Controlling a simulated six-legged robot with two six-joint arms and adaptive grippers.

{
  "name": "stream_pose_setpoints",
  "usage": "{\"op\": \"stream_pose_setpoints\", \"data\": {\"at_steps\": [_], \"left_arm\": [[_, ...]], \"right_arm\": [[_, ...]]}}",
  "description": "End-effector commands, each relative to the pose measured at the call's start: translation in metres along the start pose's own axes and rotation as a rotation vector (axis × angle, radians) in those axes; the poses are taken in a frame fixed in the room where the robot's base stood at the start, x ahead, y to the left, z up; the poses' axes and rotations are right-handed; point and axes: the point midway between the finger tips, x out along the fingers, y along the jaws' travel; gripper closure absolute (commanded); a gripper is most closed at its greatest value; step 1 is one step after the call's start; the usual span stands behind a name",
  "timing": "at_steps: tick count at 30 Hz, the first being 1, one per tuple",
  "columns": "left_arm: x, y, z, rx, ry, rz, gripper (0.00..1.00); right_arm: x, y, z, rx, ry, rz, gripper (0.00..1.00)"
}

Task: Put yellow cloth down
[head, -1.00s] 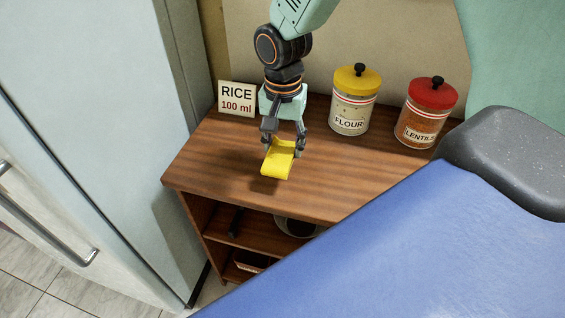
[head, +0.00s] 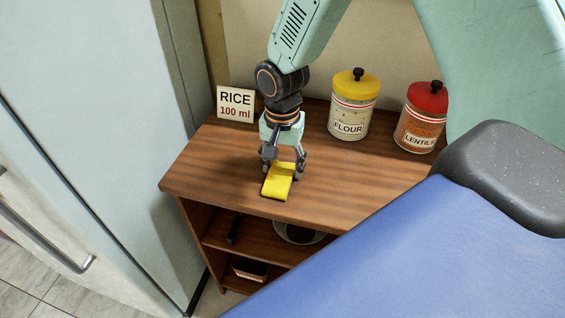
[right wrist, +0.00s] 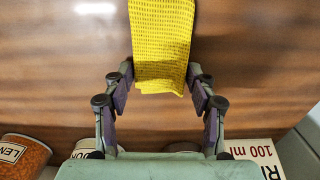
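The yellow cloth (head: 278,181) is a folded strip with a waffle weave. It is at the front edge of the wooden cabinet top (head: 220,160), on it or very close to it. My right gripper (head: 281,172) points down over the cloth. In the right wrist view the cloth (right wrist: 162,45) sits between the two fingertips, which meet its side edges, so the gripper looks shut on it. The cloth's underside is hidden. My left gripper is not in view.
A sign reading RICE 100 ml (head: 235,103) stands behind left. A flour jar (head: 352,105) with a yellow lid and a lentils jar (head: 420,118) with a red lid stand at the back right. A fridge (head: 90,120) is at left. Open shelves hold a bowl (head: 298,233).

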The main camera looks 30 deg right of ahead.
Motion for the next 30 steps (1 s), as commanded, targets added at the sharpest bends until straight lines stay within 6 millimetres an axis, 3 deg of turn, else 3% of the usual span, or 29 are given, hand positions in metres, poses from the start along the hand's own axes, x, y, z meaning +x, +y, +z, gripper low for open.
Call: {"op": "stream_pose_setpoints", "data": {"at_steps": [5,16,30], "left_arm": [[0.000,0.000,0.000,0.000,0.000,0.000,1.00],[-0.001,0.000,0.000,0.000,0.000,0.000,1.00],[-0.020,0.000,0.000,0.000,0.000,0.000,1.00]], "right_arm": [[0.000,0.000,0.000,0.000,0.000,0.000,0.26],[-0.006,0.000,0.000,0.000,0.001,-0.001,0.26],[-0.095,-0.001,-0.001,0.000,0.002,-0.002,0.26]]}}
